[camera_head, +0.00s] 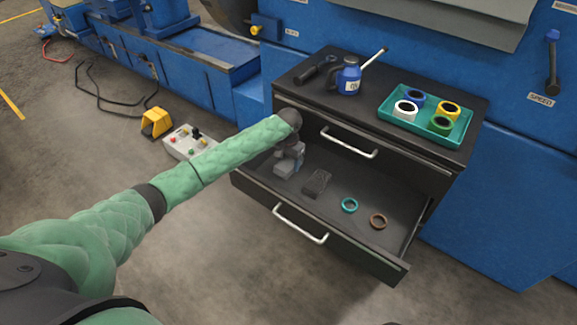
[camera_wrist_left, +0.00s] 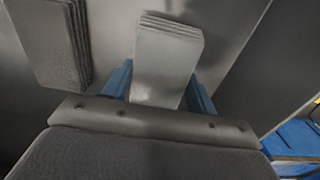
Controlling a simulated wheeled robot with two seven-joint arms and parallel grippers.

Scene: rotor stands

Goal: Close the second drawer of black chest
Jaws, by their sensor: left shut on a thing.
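The black chest (camera_head: 300,92) stands against the blue machine. Its top drawer (camera_head: 392,165) is shut. The drawer below it, the second (camera_head: 345,245), is pulled out, with a silver handle (camera_head: 300,226) on its front. My left arm reaches in over the drawer's left side. My left gripper (camera_head: 291,148) is inside the open drawer, shut on a light grey block (camera_head: 287,166). In the left wrist view, the blue fingers (camera_wrist_left: 160,90) lie either side of the grey block (camera_wrist_left: 167,55). My right gripper is not in view.
The drawer also holds a dark block (camera_head: 316,182), a teal ring (camera_head: 349,205) and a copper ring (camera_head: 378,221). On the chest top are a blue can (camera_head: 347,80) and a teal tray (camera_head: 455,133) of coloured rings. Floor in front is clear.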

